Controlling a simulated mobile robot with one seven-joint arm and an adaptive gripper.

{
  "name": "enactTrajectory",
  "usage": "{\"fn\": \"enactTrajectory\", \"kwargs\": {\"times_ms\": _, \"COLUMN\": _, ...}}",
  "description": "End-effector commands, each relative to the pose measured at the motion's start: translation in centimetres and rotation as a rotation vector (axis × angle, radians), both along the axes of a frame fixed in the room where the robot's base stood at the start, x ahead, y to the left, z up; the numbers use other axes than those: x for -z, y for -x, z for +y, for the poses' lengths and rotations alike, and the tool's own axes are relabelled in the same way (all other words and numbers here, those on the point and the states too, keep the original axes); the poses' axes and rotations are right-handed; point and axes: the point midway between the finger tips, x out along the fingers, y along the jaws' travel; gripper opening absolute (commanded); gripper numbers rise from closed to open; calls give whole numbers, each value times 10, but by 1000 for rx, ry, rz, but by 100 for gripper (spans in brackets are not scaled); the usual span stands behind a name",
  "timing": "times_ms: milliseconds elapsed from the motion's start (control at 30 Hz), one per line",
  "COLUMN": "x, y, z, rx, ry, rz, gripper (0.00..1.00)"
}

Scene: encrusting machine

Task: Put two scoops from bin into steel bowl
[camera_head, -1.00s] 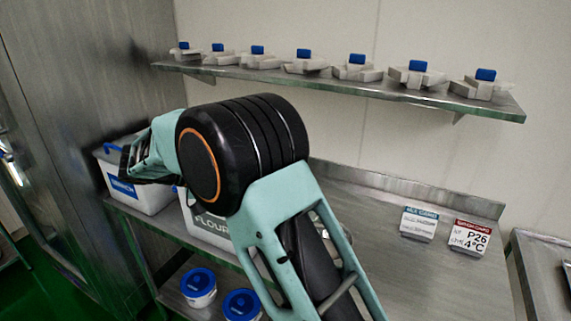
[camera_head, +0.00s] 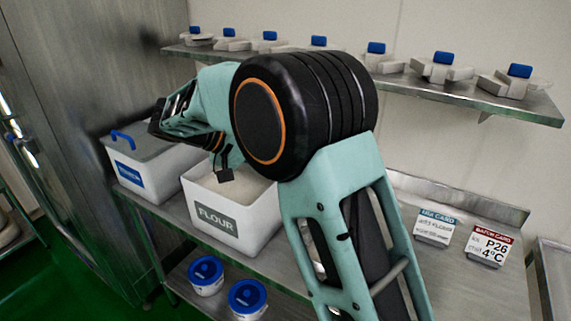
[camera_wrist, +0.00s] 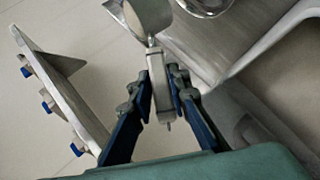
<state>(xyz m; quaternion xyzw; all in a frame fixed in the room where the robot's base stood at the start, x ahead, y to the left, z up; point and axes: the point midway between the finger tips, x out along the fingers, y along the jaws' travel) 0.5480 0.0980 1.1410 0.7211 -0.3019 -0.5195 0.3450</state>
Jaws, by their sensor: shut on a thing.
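My gripper (camera_wrist: 162,92) is shut on the handle of a metal scoop (camera_wrist: 149,16) in the wrist view. The scoop's head points toward the top of that view; whether it holds anything I cannot tell. The white bin marked FLOUR (camera_head: 238,243) stands open on the steel table in the head view, with pale powder inside and my arm partly over it. A round shiny rim, likely the steel bowl (camera_wrist: 208,6), is cut off at the top of the wrist view. In the head view no bowl shows, and my arm hides part of the table.
A second white bin (camera_head: 150,183) with a blue-handled grey lid stands left of the flour bin. Above is a wall shelf (camera_head: 400,88) with several blue-topped items. Two cards (camera_head: 435,228) stand on the right of the table (camera_head: 455,275). Blue-lidded tubs (camera_head: 206,275) sit below.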

Motion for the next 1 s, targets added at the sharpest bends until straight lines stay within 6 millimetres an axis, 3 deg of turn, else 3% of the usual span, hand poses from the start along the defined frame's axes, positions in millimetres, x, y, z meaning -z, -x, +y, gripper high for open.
{"fn": "enactTrajectory", "kwargs": {"times_ms": 367, "x": -19, "y": 1, "z": -11, "rx": 2, "ry": -215, "rz": -23, "gripper": 0}}
{"fn": "enactTrajectory", "kwargs": {"times_ms": 1000, "x": -36, "y": 3, "z": -38, "rx": 1, "ry": -533, "rz": -50, "gripper": 0}}
